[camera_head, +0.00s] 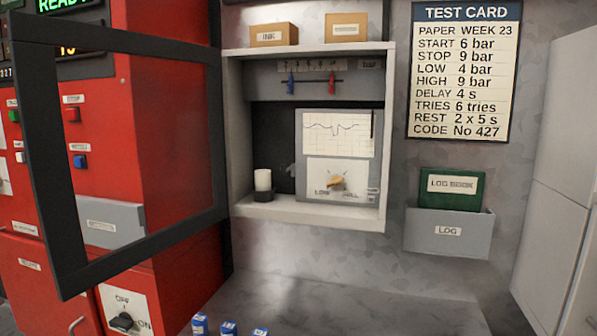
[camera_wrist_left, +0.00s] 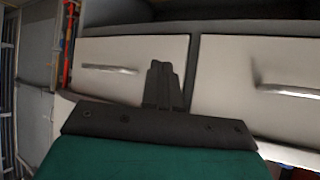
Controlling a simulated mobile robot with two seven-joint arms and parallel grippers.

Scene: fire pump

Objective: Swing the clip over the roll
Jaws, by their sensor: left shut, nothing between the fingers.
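A white roll (camera_head: 263,179) stands upright in a black base at the lower left inside the open wall cabinet (camera_head: 309,218). A grey recorder (camera_head: 303,140) with chart paper (camera_head: 338,133) and a tan knob (camera_head: 337,183) stands to its right. A thin dark strip (camera_head: 372,124) is at the paper's right edge; I cannot tell whether it is the clip. My left gripper (camera_wrist_left: 163,72) shows only in the left wrist view, shut and empty, in front of pale panels and away from the roll. My right gripper is not in view.
A dark-framed glazed door (camera_head: 66,180) stands open at the left, before the red pump panel (camera_head: 175,100). Small blue boxes (camera_head: 229,328) are at the bottom edge. A log holder (camera_head: 449,234) and test card (camera_head: 464,70) hang at the right. Pale panels with handles (camera_wrist_left: 110,69) fill the wrist view.

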